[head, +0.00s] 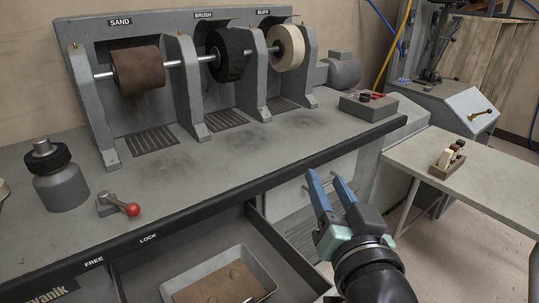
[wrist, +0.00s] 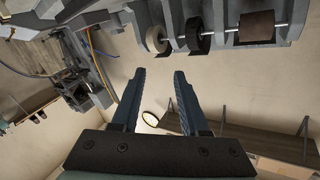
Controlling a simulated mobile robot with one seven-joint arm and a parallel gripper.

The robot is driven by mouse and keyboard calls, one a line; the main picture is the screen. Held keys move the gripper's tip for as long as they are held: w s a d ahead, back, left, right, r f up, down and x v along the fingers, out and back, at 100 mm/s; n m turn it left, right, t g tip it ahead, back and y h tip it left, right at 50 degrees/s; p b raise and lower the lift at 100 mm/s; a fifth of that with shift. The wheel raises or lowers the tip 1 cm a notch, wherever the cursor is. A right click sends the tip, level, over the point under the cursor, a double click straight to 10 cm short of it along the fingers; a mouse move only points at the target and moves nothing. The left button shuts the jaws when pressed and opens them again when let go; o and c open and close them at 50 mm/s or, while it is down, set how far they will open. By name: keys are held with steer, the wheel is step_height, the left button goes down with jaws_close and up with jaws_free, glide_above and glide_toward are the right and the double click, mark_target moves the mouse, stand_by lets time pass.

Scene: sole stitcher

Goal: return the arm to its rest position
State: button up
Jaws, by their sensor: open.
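My gripper (head: 328,186) is open and empty in the head view. Its two blue fingers point up and to the left, in the air in front of the bench's front edge, right of the open drawer. In the wrist view the fingers (wrist: 155,93) stand apart with nothing between them. Past them the wall and the wheels show upside down.
The grey bench (head: 250,160) carries a sanding drum (head: 138,70), a brush wheel (head: 226,54) and a buff wheel (head: 287,47). A red-knobbed lever (head: 118,205) sits at its front. An open drawer holds a tray (head: 215,262). A side table (head: 470,185) stands at right.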

steer(key=s+a+r+n+t, duration=0.1)
steer(key=s+a+r+t, duration=0.25)
steer(key=r, duration=0.65)
steer(key=s+a+r+n+t+h, duration=0.1)
steer(key=s+a+r+t, duration=0.15)
steer(key=s+r, duration=0.45)
steer(key=s+a+r+n+t, duration=0.1)
steer(key=s+a+r+t, duration=0.2)
steer(key=r, duration=0.9)
step_height(320, 180, up, 27)
steer(key=w+p, duration=0.1)
steer(key=p, duration=2.6)
steer(key=shift+w+d+f+t+h, duration=0.15)
steer(key=shift+w+f+t+h, duration=0.05)
steer(key=shift+w+t+h, duration=0.1)
